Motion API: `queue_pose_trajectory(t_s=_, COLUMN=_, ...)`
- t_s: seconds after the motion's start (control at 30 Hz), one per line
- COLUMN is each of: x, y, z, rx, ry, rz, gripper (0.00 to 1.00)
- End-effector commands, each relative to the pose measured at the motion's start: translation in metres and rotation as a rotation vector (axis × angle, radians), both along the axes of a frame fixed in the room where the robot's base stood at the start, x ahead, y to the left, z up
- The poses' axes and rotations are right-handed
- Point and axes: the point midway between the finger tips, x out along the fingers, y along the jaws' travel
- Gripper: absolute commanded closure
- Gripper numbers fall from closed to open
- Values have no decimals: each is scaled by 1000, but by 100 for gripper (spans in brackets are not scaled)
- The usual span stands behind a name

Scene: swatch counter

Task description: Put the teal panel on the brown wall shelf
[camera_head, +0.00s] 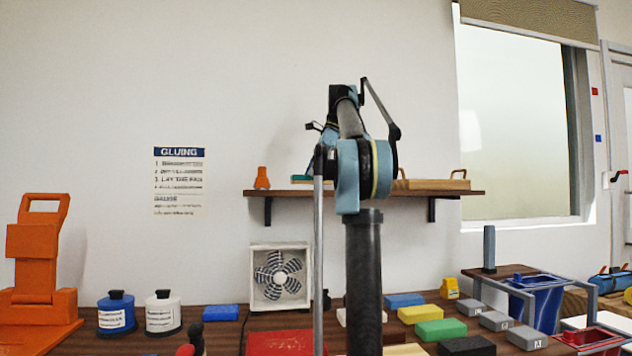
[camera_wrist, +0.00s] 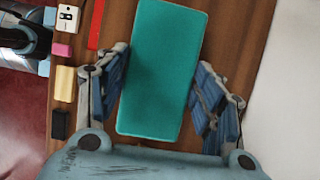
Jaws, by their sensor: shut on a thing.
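The teal panel (camera_wrist: 160,70) is a flat rectangle in the wrist view, lying lengthwise between the two fingers of my gripper (camera_wrist: 163,80), which is shut on its long edges. I cannot tell whether the panel touches the shelf.
An orange object (camera_head: 262,178) stands at the shelf's left end. A wooden tray with handles (camera_head: 430,184) takes up its right part. Below, the counter holds a fan (camera_head: 279,277), bottles and several coloured blocks. In the wrist view, small items lie along the brown surface's left edge.

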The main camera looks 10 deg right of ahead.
Motion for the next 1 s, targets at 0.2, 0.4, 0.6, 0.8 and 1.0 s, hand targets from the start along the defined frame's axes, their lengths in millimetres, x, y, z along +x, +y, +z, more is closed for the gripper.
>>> queue_pose_trajectory(t_s=0.2, x=0, y=-1, z=-17, rx=0, ry=0, rz=-1, gripper=66)
queue_pose_trajectory(t_s=0.4, x=0, y=-1, z=-18, rx=0, ry=0, rz=-2, gripper=66)
queue_pose_trajectory(t_s=0.6, x=0, y=-1, z=-20, rx=0, ry=0, rz=-2, gripper=34)
queue_pose_trajectory(t_s=0.8, x=0, y=-2, z=-20, rx=0, ry=0, rz=-2, gripper=19)
queue_pose_trajectory(t_s=1.0, x=0, y=-2, z=-20, rx=0, ry=0, rz=-2, gripper=19)
